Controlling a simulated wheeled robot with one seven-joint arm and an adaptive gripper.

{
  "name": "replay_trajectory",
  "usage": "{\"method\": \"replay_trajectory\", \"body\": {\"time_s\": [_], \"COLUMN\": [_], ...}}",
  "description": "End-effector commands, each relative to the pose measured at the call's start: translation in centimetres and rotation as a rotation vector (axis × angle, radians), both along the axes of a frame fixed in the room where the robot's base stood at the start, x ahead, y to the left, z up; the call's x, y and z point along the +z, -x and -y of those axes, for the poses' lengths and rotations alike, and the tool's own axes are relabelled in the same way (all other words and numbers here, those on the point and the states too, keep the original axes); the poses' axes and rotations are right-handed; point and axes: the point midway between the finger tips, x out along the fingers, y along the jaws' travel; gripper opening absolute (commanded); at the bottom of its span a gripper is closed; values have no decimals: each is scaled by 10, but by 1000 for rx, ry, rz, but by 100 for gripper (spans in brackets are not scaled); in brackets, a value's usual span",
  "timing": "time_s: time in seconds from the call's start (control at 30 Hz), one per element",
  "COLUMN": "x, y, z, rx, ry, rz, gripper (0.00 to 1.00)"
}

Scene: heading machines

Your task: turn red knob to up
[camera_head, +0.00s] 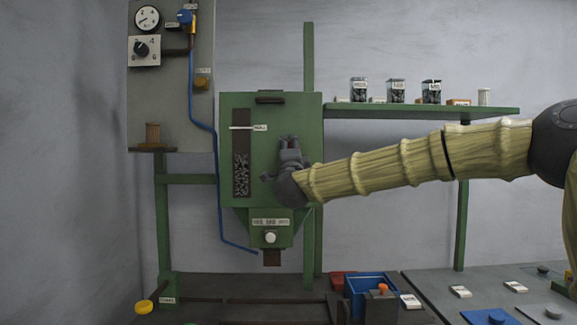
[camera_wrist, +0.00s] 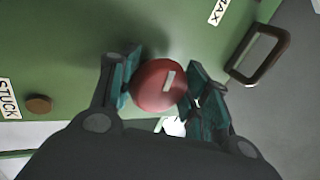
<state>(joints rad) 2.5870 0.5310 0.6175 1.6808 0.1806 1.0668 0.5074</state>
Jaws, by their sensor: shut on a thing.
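The red knob (camera_wrist: 152,90) is round, with a short white mark on its face, right of centre in the wrist view. It sits on the green panel (camera_wrist: 60,50). My gripper (camera_wrist: 160,88) has a teal-padded finger on each side of the knob and is shut on it. In the head view my gripper (camera_head: 289,150) is against the front of the green box (camera_head: 240,100) and covers most of the knob; only a little dark red shows there. A white label (camera_wrist: 172,127) beside the knob is partly hidden by my gripper.
A dark handle (camera_wrist: 258,55) stands out near the panel edge. A green shelf (camera_head: 420,110) with jars is above my arm. A blue hose (camera_head: 191,90) runs left of the box.

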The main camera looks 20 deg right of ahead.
Motion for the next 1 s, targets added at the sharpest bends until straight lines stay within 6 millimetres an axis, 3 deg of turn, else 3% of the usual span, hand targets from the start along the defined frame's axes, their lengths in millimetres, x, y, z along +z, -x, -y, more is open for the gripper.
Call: {"method": "replay_trajectory", "body": {"time_s": [0.03,1.0], "x": [-9,-5], "y": [-1,-1], "z": [0,0], "rx": [0,-1], "ry": [-40,-922], "rz": [10,262], "gripper": [23,23]}}
